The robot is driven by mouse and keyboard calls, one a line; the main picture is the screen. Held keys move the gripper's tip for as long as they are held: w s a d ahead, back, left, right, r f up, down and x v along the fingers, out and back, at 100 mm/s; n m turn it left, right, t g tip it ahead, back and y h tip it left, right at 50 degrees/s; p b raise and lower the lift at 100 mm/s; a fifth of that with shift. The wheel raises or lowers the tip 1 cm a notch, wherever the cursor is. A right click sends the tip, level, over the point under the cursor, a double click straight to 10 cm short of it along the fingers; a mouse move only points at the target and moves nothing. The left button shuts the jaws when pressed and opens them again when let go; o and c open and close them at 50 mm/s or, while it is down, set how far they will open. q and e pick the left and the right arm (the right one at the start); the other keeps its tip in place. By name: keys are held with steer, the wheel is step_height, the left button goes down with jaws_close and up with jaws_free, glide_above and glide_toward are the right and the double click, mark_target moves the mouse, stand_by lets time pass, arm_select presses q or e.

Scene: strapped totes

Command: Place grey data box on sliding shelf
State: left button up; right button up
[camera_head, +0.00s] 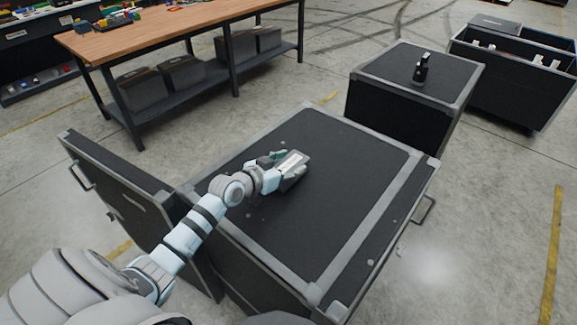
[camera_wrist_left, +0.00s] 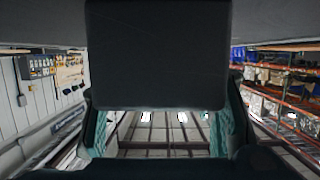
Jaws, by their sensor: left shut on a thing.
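My left gripper (camera_head: 280,170) is over the top of the large black case in the head view, shut on the grey data box (camera_head: 294,162). The box is small, with a pale label on its upper face. In the left wrist view the box (camera_wrist_left: 158,55) is a dark block filling the upper middle, and the gripper's (camera_wrist_left: 158,130) teal-padded fingers show on both sides below it. I cannot tell whether the box touches the case top. No sliding shelf can be made out. My right gripper is not in view.
The large black case (camera_head: 345,150) has grey metal edges; a panel with a handle (camera_head: 115,180) stands open at its left. A second black case (camera_head: 405,75) with a small black object (camera_head: 420,69) stands behind. A workbench (camera_head: 150,38) is at the back left. Bare floor lies right.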

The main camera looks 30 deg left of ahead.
arm_select(q)
steer(key=shift+f, duration=0.1)
steer(key=o, duration=1.3)
steer(key=shift+f, duration=0.1)
steer(key=o, duration=0.4)
